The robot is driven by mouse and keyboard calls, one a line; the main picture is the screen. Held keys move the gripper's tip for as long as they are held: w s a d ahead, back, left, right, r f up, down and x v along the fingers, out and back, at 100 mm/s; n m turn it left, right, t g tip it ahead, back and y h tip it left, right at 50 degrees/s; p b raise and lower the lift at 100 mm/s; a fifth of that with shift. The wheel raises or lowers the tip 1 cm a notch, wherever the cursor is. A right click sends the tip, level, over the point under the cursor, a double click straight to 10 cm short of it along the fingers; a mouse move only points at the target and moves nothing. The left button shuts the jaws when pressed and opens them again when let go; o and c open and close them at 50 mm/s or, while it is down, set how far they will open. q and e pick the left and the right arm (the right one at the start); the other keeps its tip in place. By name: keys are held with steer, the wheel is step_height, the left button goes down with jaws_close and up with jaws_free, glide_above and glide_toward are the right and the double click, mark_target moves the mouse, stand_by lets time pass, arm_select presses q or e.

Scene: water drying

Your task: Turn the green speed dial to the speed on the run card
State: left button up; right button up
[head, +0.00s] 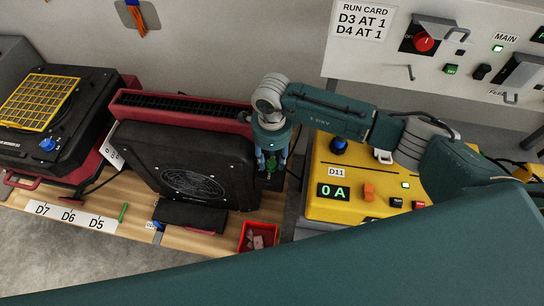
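The run card (363,22) on the back panel reads "D3 AT 1" and "D4 AT 1". A green dial (271,165) shows at the right end of the black-and-red blower (150,150). My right gripper (271,163) points down over this dial, with its bluish fingers on either side of the green. I cannot tell whether the fingers touch it. The dial's pointer and speed marks are hidden by the gripper or too small to read. My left gripper is not in view.
A yellow box (345,170) marked D11 with a "0 A" display stands to the right. A red bin (259,237) sits at the bench's front edge. Another black unit with a yellow grille (40,103) stands at left. A control panel with a red knob (424,42) is behind.

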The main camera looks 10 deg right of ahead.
steer(key=shift+f, duration=0.35)
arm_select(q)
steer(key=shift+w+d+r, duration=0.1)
arm_select(e)
steer(key=c, duration=0.9)
steer(key=shift+o, duration=0.2)
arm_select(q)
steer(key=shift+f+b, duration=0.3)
arm_select(e)
steer(key=shift+w+d+f+n+b, duration=0.1)
steer(key=shift+d+f+n+b, duration=0.1)
steer(key=shift+n+b, duration=0.5)
steer(key=n+b, duration=0.6)
steer(key=b, duration=0.5)
steer(key=shift+w+a+n+b, duration=0.1)
steer(key=shift+n+b, duration=0.25)
steer(key=shift+n, duration=0.05)
arm_select(q)
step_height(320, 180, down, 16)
steer(key=b, duration=0.2)
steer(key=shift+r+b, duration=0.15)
steer(key=shift+b, duration=0.15)
arm_select(e)
steer(key=shift+r+n, duration=0.2)
steer(key=shift+n, duration=0.9)
